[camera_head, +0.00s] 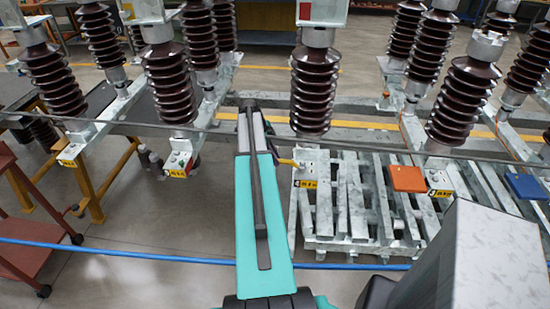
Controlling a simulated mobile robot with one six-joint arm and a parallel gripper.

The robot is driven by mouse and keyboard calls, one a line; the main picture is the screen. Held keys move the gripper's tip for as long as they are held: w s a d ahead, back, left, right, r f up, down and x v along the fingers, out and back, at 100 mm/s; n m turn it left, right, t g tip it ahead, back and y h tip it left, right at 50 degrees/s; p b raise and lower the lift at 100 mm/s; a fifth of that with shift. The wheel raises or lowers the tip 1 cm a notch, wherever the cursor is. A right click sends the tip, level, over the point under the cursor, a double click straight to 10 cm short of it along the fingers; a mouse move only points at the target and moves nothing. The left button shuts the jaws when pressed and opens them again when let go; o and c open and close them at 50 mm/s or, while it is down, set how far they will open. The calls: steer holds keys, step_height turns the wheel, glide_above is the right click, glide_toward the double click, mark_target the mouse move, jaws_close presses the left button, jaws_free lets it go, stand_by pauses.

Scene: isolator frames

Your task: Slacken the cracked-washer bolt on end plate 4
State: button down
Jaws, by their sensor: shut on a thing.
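Several end plates with small yellow labels stand in a row under brown ribbed insulators. One plate (307,165) is just right of my arm, with its label (305,184) low on it. The label numbers are too small to read surely, so I cannot tell which is plate 4. My gripper (272,150), mostly hidden beside my teal arm, is shut on a yellow-handled tool (288,162). The tool points right, toward that plate; whether it touches a bolt I cannot tell. No cracked washer can be made out.
Other labelled plates stand at left (180,160) and right (439,180). An orange box (407,179) and a blue box (527,186) are at right. A galvanised slatted stack (360,210) lies below. A blue hose (130,254) crosses the floor. A red trolley (25,240) stands left.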

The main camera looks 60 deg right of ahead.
steer(key=shift+f, duration=0.35)
steer(key=shift+a, duration=0.1)
stand_by(0.6)
steer(key=shift+s+a+b, duration=0.15)
steer(key=shift+a+b, duration=0.05)
steer(key=shift+b, duration=0.2)
steer(key=s+a+n+t+h+b, duration=0.3)
steer(key=s+a+n, duration=0.3)
steer(key=n, duration=0.6)
steer(key=s, duration=0.2)
steer(key=shift+s+a, duration=0.3)
steer(key=shift+s, duration=0.05)
stand_by(0.3)
step_height(320, 180, up, 7)
steer(key=p, duration=0.6)
stand_by(0.6)
